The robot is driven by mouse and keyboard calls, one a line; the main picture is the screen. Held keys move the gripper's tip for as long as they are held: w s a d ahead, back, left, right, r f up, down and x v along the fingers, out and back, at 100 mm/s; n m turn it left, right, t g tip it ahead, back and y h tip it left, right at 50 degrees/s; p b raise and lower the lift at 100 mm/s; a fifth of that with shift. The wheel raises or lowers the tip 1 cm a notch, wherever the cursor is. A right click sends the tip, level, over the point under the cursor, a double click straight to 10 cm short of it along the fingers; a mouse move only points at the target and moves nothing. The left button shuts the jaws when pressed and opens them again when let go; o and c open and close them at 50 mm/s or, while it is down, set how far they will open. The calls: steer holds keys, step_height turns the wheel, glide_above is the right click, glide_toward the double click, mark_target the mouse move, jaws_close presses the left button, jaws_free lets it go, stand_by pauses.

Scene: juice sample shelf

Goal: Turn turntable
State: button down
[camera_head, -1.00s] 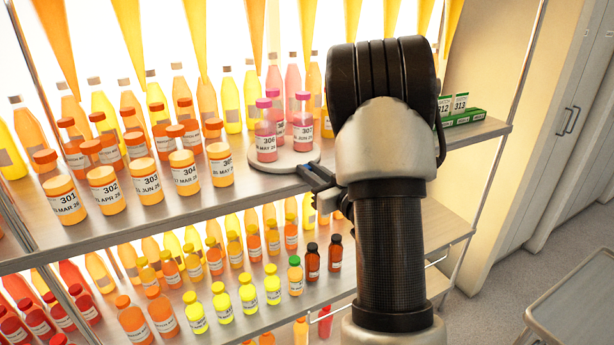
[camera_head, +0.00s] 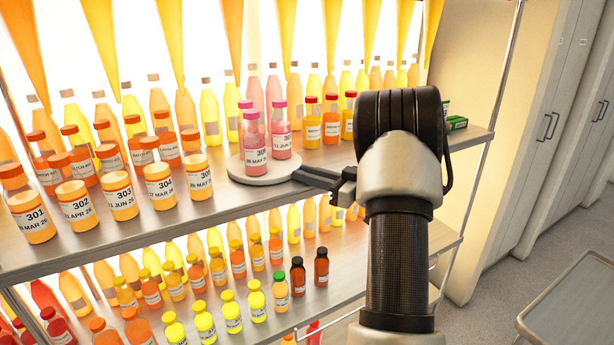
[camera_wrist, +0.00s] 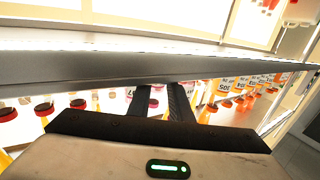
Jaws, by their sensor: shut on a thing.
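The turntable (camera_head: 268,179) is a low white disc on the upper shelf in the head view. Several pink bottles with pink-magenta caps stand upright on it; the front one, labelled 306 (camera_head: 255,153), is at the front left, and another (camera_head: 281,140) stands behind it to the right. My gripper (camera_head: 299,175) reaches in from the right, low at the disc's right edge, and is shut on the turntable's rim. The exact contact is small in the picture. In the wrist view, my dark fingers (camera_wrist: 174,100) show in front of the grey shelf edge; the disc is not clear there.
A row of orange jars, including one labelled 303 (camera_head: 122,198), stands left of the turntable. Red-capped bottles (camera_head: 331,122) stand behind and to its right. The lower shelf (camera_head: 290,322) holds more bottles. A grey table (camera_head: 575,305) stands at the lower right.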

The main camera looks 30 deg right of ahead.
steer(key=shift+w+r, duration=0.15)
steer(key=shift+r, duration=0.05)
stand_by(0.4)
steer(key=c, duration=1.6)
jaws_free()
steer(key=shift+f, duration=0.1)
steer(key=shift+d, duration=0.1)
steer(key=shift+s+d+f, duration=0.1)
steer(key=shift+s+d, duration=0.2)
steer(key=shift+s, duration=0.1)
steer(key=b+v, duration=0.1)
steer(key=v, duration=1.5)
steer(key=shift+s+d, duration=0.1)
steer(key=shift+d, duration=0.1)
